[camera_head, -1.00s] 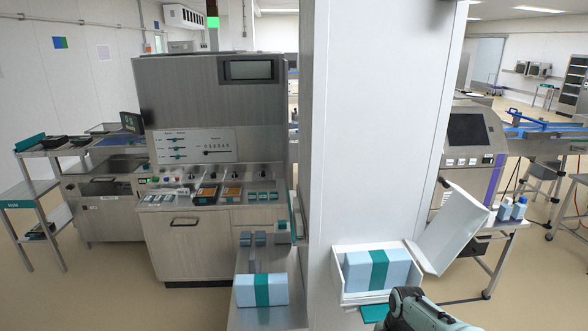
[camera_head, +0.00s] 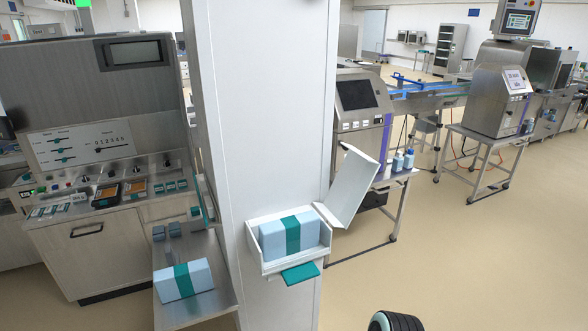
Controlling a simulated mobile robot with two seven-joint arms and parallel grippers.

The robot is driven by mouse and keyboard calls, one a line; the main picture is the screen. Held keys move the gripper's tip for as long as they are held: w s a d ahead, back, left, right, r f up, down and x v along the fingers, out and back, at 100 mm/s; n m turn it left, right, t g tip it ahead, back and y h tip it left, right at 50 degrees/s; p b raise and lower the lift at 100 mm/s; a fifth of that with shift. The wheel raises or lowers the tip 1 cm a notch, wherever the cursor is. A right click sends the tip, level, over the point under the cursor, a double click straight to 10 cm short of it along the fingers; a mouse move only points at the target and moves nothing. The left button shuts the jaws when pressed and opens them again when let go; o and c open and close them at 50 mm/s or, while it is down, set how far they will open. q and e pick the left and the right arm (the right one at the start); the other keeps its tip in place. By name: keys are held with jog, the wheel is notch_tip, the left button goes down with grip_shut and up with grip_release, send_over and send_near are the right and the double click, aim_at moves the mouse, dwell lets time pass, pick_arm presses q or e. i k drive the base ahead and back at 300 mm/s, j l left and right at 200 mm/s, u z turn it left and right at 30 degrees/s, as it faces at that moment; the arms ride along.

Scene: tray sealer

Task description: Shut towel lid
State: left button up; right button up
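The towel dispenser (camera_head: 254,248) is a white box mounted on the white pillar, in the middle of the view. Its white lid (camera_head: 352,187) stands open, swung out to the right and tilted upward. A light-blue towel pack with a teal band (camera_head: 293,234) lies inside the open box. A teal tab (camera_head: 300,274) sticks out below the box's front. A dark, rounded part of my arm shows at the bottom edge, below and right of the box and apart from it. No gripper fingers are visible.
A steel shelf (camera_head: 225,290) left of the pillar (camera_head: 262,110) holds another blue pack with a teal band (camera_head: 183,281). A control machine stands at left. Behind the lid is a steel table with blue bottles (camera_head: 403,160).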

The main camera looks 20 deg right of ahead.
aim_at(358, 172)
jog(key=l+u, duration=0.45)
jog(key=u, duration=0.2)
jog(key=l+u, duration=0.1)
jog(key=l, duration=0.25)
jog(key=k+l+u, duration=0.1)
jog(key=l, duration=0.25)
jog(key=k+l+u, duration=0.1)
jog(key=l, duration=0.25)
jog(key=k+l, duration=0.15)
jog(key=l, duration=0.25)
jog(key=k+l, duration=0.1)
jog(key=l, duration=0.35)
jog(key=k+l+u, duration=0.1)
jog(key=l, duration=0.3)
jog(key=k+l, duration=0.15)
jog(key=l, duration=0.25)
jog(key=k+l, duration=0.15)
jog(key=l, duration=0.3)
jog(key=k+l, duration=0.15)
jog(key=l, duration=0.25)
jog(key=k+l+u, duration=0.1)
jog(key=l, duration=0.3)
jog(key=k, duration=0.05)
